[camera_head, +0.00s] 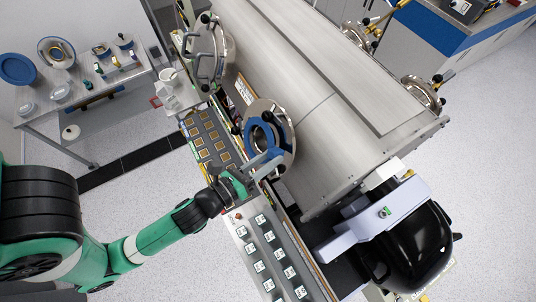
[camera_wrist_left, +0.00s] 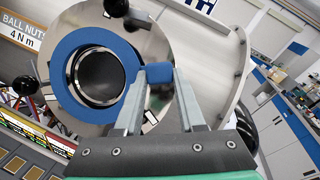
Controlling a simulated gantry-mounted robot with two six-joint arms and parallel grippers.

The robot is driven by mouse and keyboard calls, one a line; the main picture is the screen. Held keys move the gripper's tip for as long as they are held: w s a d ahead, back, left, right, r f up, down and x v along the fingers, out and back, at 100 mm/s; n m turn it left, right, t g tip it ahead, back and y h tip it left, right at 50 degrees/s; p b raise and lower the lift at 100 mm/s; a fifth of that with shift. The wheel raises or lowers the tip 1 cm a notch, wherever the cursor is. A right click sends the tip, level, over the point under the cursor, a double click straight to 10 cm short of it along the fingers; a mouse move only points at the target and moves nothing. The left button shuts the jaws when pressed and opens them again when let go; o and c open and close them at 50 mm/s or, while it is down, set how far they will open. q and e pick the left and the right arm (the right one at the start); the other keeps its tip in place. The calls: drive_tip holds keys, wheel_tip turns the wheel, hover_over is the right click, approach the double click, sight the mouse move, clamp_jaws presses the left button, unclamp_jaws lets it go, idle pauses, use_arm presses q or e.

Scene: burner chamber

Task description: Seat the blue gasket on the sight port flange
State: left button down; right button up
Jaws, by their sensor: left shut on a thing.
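The blue gasket (camera_head: 247,130) is a flat ring at the sight port flange (camera_head: 287,133) on the side of the steel chamber. It also shows in the left wrist view (camera_wrist_left: 57,75), in front of the flange (camera_wrist_left: 88,14) and around the dark port opening (camera_wrist_left: 98,75). My left gripper (camera_head: 269,161) is shut on the gasket's blue side tab, which shows between the fingertips in the wrist view (camera_wrist_left: 159,76). The ring looks roughly centred on the opening. I cannot tell whether it touches the flange face. My right gripper is not in view.
Dark round knobs (camera_wrist_left: 116,7) stand around the flange rim. A grey control panel (camera_head: 268,254) lies below the port. A side table (camera_head: 92,128) at left holds another blue ring (camera_head: 18,69) and small parts.

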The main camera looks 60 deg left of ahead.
use_arm(q)
drive_tip(key=shift+w+f, duration=0.1)
drive_tip(key=shift+w, duration=0.1)
drive_tip(key=shift+w+f, duration=0.3)
drive_tip(key=shift+w, duration=0.25)
drive_tip(key=shift+c, duration=2.1)
unclamp_jaws()
